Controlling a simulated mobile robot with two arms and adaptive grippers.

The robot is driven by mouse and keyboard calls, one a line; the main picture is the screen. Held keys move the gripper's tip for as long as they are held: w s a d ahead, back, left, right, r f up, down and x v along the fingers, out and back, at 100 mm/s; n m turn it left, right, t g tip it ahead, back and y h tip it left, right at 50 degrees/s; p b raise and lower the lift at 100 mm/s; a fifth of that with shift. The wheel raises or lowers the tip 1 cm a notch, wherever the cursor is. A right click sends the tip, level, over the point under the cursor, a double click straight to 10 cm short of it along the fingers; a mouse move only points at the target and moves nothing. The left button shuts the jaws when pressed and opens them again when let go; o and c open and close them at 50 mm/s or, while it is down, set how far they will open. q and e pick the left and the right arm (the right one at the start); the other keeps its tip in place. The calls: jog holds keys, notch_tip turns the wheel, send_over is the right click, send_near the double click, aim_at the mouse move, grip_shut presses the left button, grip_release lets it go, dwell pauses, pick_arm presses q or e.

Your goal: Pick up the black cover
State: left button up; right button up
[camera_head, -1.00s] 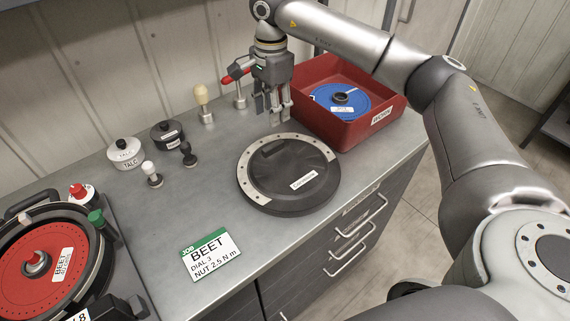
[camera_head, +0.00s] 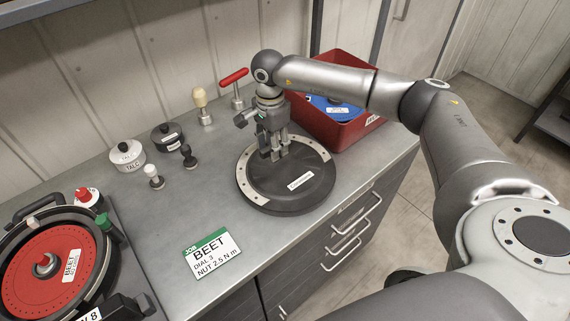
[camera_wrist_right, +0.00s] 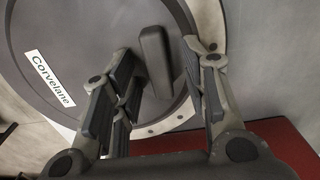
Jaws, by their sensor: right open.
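The black cover (camera_head: 290,196) is a round dark disc with a pale dotted crescent along part of its edge and a "Corvelane" label. It lies flat on the grey bench. It also shows in the right wrist view (camera_wrist_right: 95,30), with a raised dark handle bar (camera_wrist_right: 154,62) on top. My right gripper (camera_head: 274,156) is over the far part of the cover, pointing down. In the right wrist view my right gripper (camera_wrist_right: 165,80) is open, with its fingers on either side of the handle bar. I cannot tell whether they touch it. My left gripper is not in view.
A red bin (camera_head: 347,135) with a blue disc stands behind the cover to the right. Small knobs, a red T-handle tool (camera_head: 235,84) and jars are to the left. A BEET card (camera_head: 212,253) and a red seed meter (camera_head: 55,268) are at front left.

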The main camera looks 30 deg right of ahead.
grip_shut()
jog(key=shift+r, duration=0.15)
